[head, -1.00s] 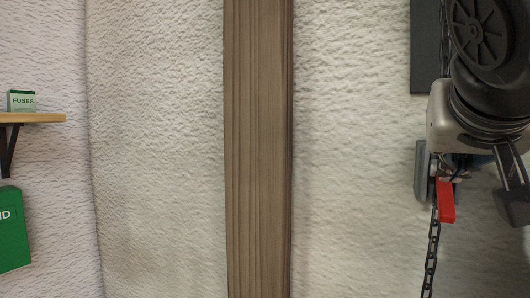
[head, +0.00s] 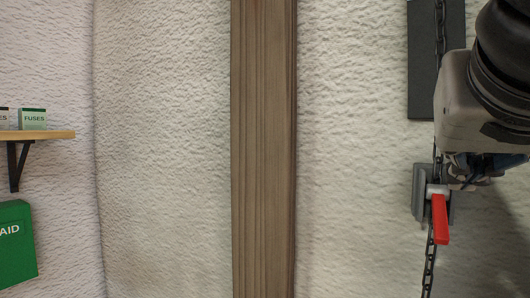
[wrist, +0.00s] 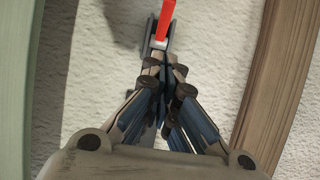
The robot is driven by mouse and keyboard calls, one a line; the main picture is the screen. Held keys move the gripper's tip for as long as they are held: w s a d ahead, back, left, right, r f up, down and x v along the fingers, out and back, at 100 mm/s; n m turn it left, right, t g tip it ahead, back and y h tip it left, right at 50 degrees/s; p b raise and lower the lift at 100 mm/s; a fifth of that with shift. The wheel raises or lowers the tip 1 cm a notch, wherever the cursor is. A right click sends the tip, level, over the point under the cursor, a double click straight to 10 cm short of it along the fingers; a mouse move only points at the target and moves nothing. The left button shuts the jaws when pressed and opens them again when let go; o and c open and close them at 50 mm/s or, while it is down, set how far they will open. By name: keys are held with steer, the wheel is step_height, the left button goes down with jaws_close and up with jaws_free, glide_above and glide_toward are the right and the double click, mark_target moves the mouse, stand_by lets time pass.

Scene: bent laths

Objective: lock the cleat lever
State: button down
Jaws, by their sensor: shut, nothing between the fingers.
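The cleat (head: 418,188) is a grey fitting on the rough white wall at the right of the head view. Its red lever (head: 440,220) hangs down from a pale pivot, tilted slightly. In the wrist view the red lever (wrist: 164,20) shows at the top, just beyond my fingertips. My gripper (head: 462,178) is shut and empty, beside the upper end of the lever in the head view. In the wrist view my gripper (wrist: 165,65) has its fingers together, pointing at the lever's pivot end. I cannot tell whether they touch it. The gripper hides part of the cleat.
A dark chain (head: 430,268) runs down past the cleat, with a dark panel (head: 422,70) above. A wooden post (head: 263,150) stands to the left. Farther left are a shelf (head: 55,135) with fuse boxes and a green first-aid box (head: 15,245). The wall between is bare.

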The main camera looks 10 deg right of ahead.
steer(key=shift+s+a+r, duration=0.1)
steer(key=shift+s+a, duration=0.2)
steer(key=shift+s, duration=0.2)
steer(key=shift+s+a+r, duration=0.1)
steer(key=shift+s+a, duration=0.15)
steer(key=shift+s, duration=0.25)
steer(key=s+a+f+n+g+y+b, duration=0.1)
steer(key=a+f+n+g+y, duration=0.1)
steer(key=f, duration=1.3)
steer(key=s+a+f+n+g+y+b, duration=0.1)
steer(key=a+f, duration=0.3)
steer(key=f, duration=1.1)
steer(key=s+a+f+n+g+y+b, duration=0.1)
steer(key=a+f+n+g+y+b, duration=0.1)
steer(key=f, duration=1.4)
steer(key=shift+s+a+n+g+y, duration=0.15)
steer(key=shift+a+n+g+y, duration=0.35)
steer(key=shift+n+y, duration=0.5)
